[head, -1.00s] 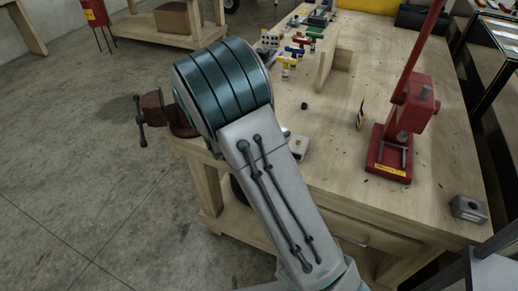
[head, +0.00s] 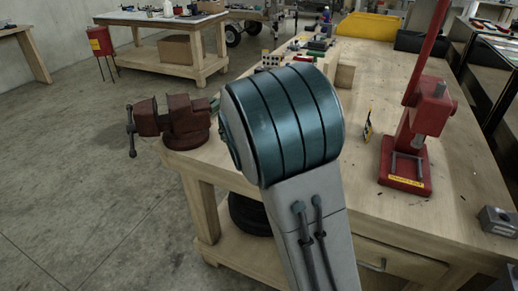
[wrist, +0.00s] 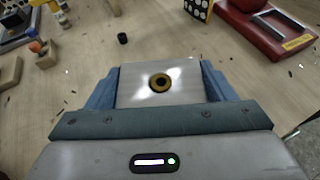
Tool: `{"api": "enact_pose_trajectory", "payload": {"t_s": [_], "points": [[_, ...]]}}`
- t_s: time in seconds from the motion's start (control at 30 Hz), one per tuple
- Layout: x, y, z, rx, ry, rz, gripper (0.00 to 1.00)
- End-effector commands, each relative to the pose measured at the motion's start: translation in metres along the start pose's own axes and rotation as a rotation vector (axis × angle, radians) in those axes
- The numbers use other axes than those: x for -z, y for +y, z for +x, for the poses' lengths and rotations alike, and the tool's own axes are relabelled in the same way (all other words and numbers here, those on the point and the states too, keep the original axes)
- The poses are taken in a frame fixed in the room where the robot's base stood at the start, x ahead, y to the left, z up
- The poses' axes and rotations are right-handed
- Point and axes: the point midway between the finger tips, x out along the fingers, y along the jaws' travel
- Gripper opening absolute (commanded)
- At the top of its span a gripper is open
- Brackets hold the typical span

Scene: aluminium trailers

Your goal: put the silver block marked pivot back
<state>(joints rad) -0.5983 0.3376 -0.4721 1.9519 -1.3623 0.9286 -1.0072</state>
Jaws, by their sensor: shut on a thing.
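In the wrist view my gripper (wrist: 158,76) is shut on a silver block (wrist: 132,84). The block has a flat bright top with a brass-ringed hole in it, and a blue-grey finger sits on each side. I cannot read any mark on it. It is held over the wooden workbench (head: 380,215); the gap below it cannot be judged. In the head view my arm hides the gripper and the held block. Another grey metal block (head: 498,221) with a hole sits at the bench's right edge.
A red press (head: 407,160) stands on the bench to the right, with a small yellow-and-black upright tag (head: 368,126) beside it. A red vise (head: 172,122) is on the left corner. Small parts and a wooden upright (head: 345,76) stand farther back. The front middle is fairly clear.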

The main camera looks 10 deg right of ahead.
Motion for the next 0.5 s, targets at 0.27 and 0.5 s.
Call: {"api": "enact_pose_trajectory", "payload": {"t_s": [0.27, 0.5], "points": [[0.035, 0.052, -0.001, -0.001, -0.002, -0.004, 0.39], [0.057, 0.086, -0.002, -0.001, -0.002, -0.001, 0.39]]}}
